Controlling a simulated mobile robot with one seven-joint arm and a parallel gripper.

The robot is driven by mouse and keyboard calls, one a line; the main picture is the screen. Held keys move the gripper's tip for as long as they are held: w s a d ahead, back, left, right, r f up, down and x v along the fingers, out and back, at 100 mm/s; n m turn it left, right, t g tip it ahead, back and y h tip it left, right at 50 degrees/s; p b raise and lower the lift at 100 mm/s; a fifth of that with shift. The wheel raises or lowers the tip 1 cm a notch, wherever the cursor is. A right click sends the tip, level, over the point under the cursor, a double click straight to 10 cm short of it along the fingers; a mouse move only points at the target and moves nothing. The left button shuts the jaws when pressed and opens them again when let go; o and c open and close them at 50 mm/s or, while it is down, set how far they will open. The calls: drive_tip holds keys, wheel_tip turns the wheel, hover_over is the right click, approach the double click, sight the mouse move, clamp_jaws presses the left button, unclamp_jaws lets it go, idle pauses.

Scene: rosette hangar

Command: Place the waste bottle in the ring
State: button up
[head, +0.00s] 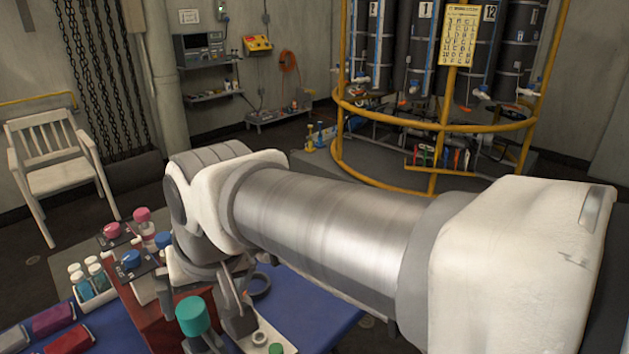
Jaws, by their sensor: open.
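A bottle with a large teal cap (193,316) stands at the front of the table; I cannot read a label, so I cannot tell whether it is the waste bottle. My gripper (208,318) points down at this bottle and is open, with a finger on either side of the cap in the picture. I cannot tell whether the fingers touch it. A dark ring (260,286) lies on the blue mat (318,305), right of my gripper. The ring looks empty. My arm hides part of the table behind.
A white rack (98,296) of small bottles stands at the left. Pink- and blue-capped bottles (131,260) stand near a red block (165,325). Purple and red cases (54,320) lie front left. Small round items (260,338) lie right of my gripper. The mat's right part is clear.

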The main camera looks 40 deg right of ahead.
drive_tip(key=shift+s+a+f+n+t, duration=0.1)
drive_tip(key=shift+s+a+n+t, duration=0.15)
drive_tip(key=shift+s+n, duration=0.5)
drive_tip(key=shift+s+a+n+t, duration=0.15)
drive_tip(key=shift+s+a+n, duration=0.1)
drive_tip(key=shift+s+n, duration=0.5)
drive_tip(key=shift+w, duration=0.2)
wheel_tip(320, 180, up, 11)
drive_tip(key=p, duration=1.1)
